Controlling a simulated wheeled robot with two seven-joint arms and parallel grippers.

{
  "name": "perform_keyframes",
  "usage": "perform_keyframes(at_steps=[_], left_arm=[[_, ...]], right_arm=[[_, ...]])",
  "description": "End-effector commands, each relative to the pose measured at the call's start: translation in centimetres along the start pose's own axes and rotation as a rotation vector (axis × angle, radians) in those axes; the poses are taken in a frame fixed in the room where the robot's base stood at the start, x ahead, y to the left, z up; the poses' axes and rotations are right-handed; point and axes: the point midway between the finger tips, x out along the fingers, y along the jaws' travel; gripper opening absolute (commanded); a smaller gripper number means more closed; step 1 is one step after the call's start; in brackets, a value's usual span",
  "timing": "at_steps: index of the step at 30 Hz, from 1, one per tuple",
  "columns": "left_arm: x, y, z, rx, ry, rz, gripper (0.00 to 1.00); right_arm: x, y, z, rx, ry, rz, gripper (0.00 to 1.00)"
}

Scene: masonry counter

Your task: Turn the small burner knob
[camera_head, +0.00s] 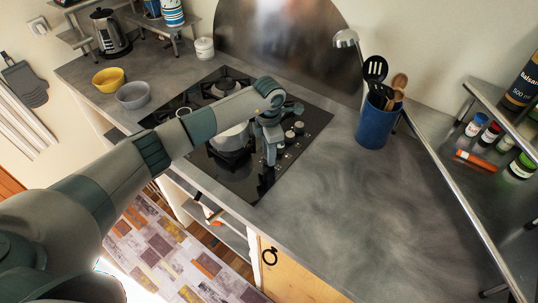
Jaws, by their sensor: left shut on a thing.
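The black glass cooktop (310,118) is set in the grey counter, with a row of small knobs (290,136) along its right side. My left arm reaches in from the left across the cooktop. My left gripper (270,160) points down at the near end of the knob row. It is shut on a knob there, which its fingers mostly hide. Other knobs show just behind and to the right of the fingers. A light-coloured pot (232,138) stands on a burner left of the gripper, partly covered by my arm. My right gripper is not in view.
A blue utensil holder (376,122) stands right of the cooktop. A long metal bar (450,195) slants across the right side. Yellow (109,80) and grey (133,95) bowls sit at the far left.

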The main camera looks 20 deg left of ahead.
Motion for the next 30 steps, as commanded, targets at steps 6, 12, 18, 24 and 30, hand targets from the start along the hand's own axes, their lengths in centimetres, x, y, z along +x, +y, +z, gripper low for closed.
perform_keyframes(at_steps=[6,12,18,24,30], left_arm=[[0.3,0.1,0.0,-0.183,-0.001,0.003,0.05],[0.3,0.1,0.0,-0.371,-0.001,0.003,0.05],[0.3,0.1,0.0,-0.563,-0.002,0.002,0.05],[0.2,0.1,0.0,-0.752,-0.002,0.002,0.05],[0.2,0.1,0.0,-0.943,-0.002,0.002,0.05]], right_arm=[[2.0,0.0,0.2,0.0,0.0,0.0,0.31],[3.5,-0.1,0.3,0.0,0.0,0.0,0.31],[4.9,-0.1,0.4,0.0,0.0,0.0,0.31],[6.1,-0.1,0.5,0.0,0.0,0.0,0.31],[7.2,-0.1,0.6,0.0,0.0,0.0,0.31]])
